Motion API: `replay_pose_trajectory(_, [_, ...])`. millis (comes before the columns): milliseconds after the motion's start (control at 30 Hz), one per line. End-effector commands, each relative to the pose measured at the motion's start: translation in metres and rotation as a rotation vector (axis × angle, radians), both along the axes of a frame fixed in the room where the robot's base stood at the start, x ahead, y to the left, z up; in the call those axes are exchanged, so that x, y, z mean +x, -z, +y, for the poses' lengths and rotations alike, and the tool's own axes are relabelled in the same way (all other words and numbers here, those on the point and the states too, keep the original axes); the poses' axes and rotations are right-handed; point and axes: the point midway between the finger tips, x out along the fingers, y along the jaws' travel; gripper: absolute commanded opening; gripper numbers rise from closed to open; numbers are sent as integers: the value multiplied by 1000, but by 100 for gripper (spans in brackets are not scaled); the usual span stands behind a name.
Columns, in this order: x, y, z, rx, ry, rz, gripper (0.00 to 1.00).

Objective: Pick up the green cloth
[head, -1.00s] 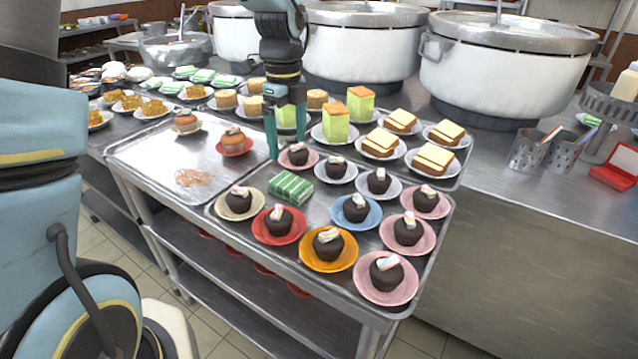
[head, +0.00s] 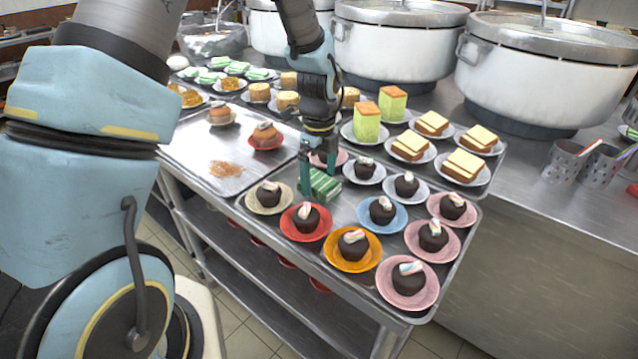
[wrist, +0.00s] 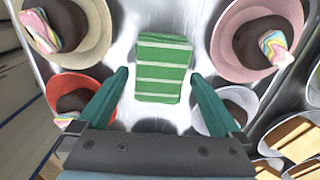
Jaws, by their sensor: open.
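The green cloth (head: 322,187) is a folded block with pale stripes, lying on the metal tray among plates of dark cakes. In the wrist view the cloth (wrist: 163,70) lies on bare tray just ahead of the fingertips, centred between them. My gripper (head: 320,172) points down at the cloth in the head view, with its teal fingers at the cloth's far side and partly in front of it. In the wrist view my gripper (wrist: 160,84) is open, with nothing between its fingers. I cannot tell whether a finger touches the cloth.
A red plate (head: 305,222), a cream plate (head: 269,198) and a blue plate (head: 382,211) with dark cakes surround the cloth closely. A brown stain (head: 225,169) marks the tray to the left. Large stockpots (head: 400,45) stand behind.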

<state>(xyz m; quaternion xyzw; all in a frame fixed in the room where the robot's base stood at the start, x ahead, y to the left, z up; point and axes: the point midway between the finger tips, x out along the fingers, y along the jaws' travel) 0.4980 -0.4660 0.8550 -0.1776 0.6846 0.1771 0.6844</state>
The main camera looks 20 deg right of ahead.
Motion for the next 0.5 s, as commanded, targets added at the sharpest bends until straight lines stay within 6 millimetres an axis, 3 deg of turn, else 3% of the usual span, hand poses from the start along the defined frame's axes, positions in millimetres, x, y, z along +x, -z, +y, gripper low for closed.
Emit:
replay_pose_trajectory(133, [0,0,0,0,0,0,98])
replay_pose_trajectory(500, [0,0,0,0,0,0,56])
